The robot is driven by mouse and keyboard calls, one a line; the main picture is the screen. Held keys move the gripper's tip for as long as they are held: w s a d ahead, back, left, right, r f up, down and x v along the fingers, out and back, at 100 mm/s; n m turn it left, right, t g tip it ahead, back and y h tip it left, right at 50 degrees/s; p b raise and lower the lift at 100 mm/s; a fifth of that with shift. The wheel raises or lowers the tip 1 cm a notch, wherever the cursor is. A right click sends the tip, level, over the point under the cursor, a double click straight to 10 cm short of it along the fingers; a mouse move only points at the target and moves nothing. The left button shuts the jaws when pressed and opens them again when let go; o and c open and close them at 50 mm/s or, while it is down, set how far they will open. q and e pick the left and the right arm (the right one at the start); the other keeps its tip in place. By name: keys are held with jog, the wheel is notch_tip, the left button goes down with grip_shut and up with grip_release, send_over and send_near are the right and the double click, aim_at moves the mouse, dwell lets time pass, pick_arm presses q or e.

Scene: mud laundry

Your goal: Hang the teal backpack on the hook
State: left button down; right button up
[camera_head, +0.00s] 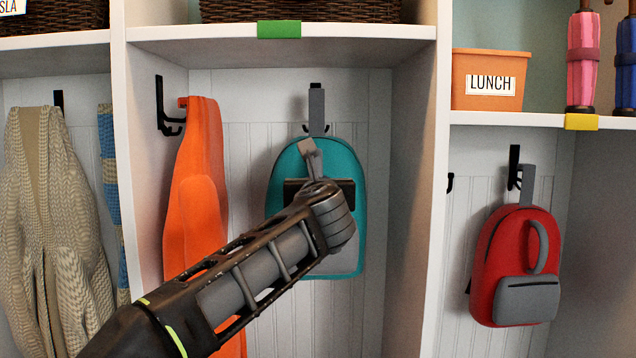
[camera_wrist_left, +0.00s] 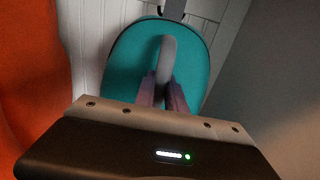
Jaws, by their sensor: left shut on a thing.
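The teal backpack (camera_head: 347,165) is upright against the back wall of the middle cubby. Its grey top strap (camera_head: 317,112) reaches up in front of a dark hook (camera_head: 316,86), whose lower prongs show on either side. I cannot tell whether the strap is looped over the hook. My left gripper (camera_head: 314,168) is in front of the backpack and covers much of its front. In the left wrist view its fingers (camera_wrist_left: 163,93) are shut on the curved grey front handle (camera_wrist_left: 167,54) of the teal backpack (camera_wrist_left: 125,58). My right gripper is not in view.
An orange garment (camera_head: 197,190) hangs at the cubby's left side, near a black hook (camera_head: 163,105). A red backpack (camera_head: 500,250) hangs in the right cubby. White dividers (camera_head: 432,180) bound the middle cubby, and a shelf with a green tag (camera_head: 279,29) is above.

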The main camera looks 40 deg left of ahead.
pick_arm(q)
jog(key=shift+x, duration=0.95)
jog(key=shift+r+p, duration=0.25)
jog(key=shift+p, duration=0.1)
jog(key=shift+s+f, duration=0.1)
jog(key=shift+f, duration=0.05)
dwell(0.8)
jog(key=shift+f+b, duration=0.45)
jog(key=shift+b, duration=0.2)
jog(key=shift+f, duration=0.1)
dwell(0.7)
jog(key=shift+f+b, duration=0.4)
jog(key=shift+b, duration=0.15)
